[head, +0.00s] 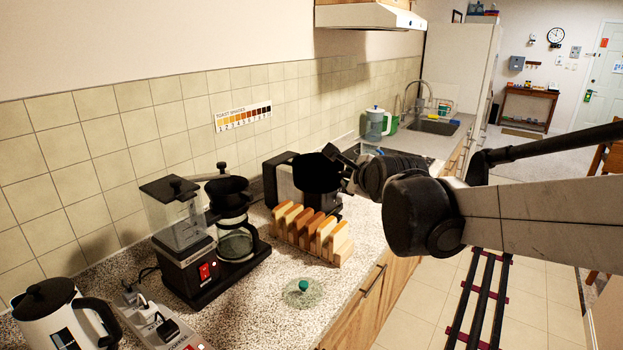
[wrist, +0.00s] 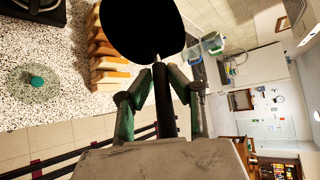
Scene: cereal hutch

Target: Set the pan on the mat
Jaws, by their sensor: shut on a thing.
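A black round pan (head: 317,173) is held in the air above the counter, near the toast rack. In the wrist view the pan (wrist: 140,28) shows as a dark disc, and its handle runs back between the fingers. My gripper (head: 352,165) is shut on the pan's handle; both fingers of my gripper (wrist: 160,80) show in the wrist view. The pan and gripper hide part of the counter behind them. I cannot make out a mat in either view.
A wooden rack of toast slices (head: 310,232) stands below the pan. A clear lid with a green knob (head: 302,291) lies on the counter in front. A coffee maker (head: 235,245), white kettle (head: 62,318) and power strip (head: 150,318) stand left. The hob (head: 400,152) and sink (head: 433,126) are behind.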

